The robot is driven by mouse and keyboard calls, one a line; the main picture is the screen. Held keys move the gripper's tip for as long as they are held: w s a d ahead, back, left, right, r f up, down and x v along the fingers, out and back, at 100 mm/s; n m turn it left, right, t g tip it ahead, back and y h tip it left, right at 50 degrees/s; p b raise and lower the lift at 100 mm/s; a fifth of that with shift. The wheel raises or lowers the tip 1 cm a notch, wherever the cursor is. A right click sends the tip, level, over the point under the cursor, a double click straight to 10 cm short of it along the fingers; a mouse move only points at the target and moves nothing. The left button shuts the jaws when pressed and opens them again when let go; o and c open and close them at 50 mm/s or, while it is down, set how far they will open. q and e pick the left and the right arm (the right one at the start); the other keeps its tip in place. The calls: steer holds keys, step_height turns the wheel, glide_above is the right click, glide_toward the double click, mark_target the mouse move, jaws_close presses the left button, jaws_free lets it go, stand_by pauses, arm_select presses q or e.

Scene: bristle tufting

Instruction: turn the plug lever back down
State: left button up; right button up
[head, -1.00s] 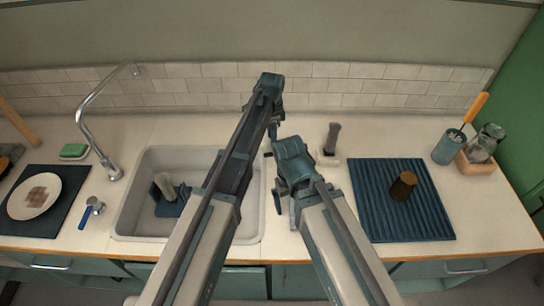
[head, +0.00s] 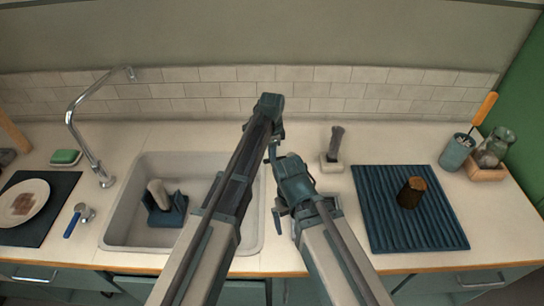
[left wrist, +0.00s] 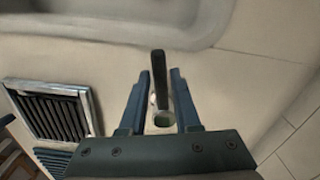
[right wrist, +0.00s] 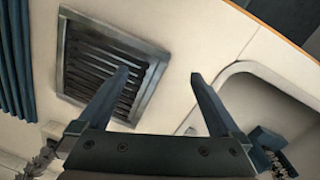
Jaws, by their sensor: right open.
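The plug lever (left wrist: 159,82), a dark thin bar, stands up between my left gripper's fingers in the left wrist view, with a small round greenish base (left wrist: 163,119) below it. My left gripper (left wrist: 156,78) is partly open, with narrow gaps seeming to show on both sides of the lever. In the head view, my left gripper (head: 273,148) points down just beyond the sink's right edge, and the lever cannot be made out there. My right gripper (right wrist: 160,78) is open and empty above the counter, by a dark slatted grate (right wrist: 82,70).
The sink (head: 128,200) holds a blue object with a pale cylinder. A ribbed blue mat (head: 440,230) with a brown cup (head: 411,192) lies at right. A blue-handled tap control (head: 73,222) is at left.

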arm_select(q)
jaws_close()
stand_by(1.1)
